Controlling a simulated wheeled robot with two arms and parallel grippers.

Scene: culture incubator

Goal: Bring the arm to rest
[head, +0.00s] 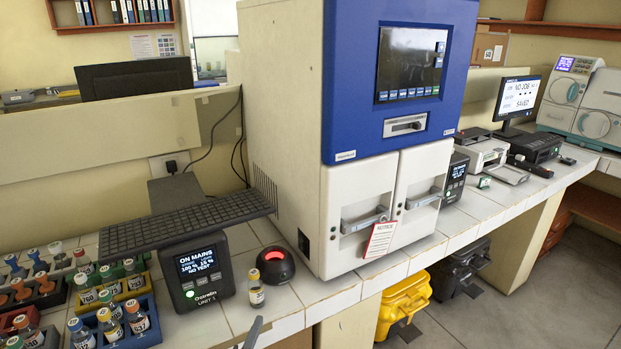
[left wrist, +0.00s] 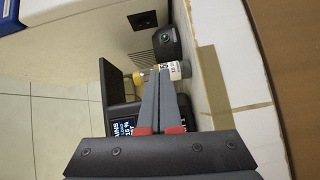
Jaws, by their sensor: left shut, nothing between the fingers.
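My left gripper (head: 254,332) shows only as a grey fingertip at the bottom edge of the head view. In the left wrist view its two grey fingers (left wrist: 164,80) are together with nothing between them. A small vial (head: 256,291) with a yellow cap and a label stands on the tiled bench just beyond the fingertip. In the left wrist view the vial (left wrist: 178,71) shows past the fingertips; whether they touch cannot be told. My right gripper is in neither view.
A black power unit (head: 203,272) with a lit screen and a round black device (head: 275,266) with a red light stand near the vial. Racks of bottles (head: 148,336) fill the left. The large blue and white incubator (head: 290,130) stands behind, doors shut, a notice card (head: 379,240) hanging in front.

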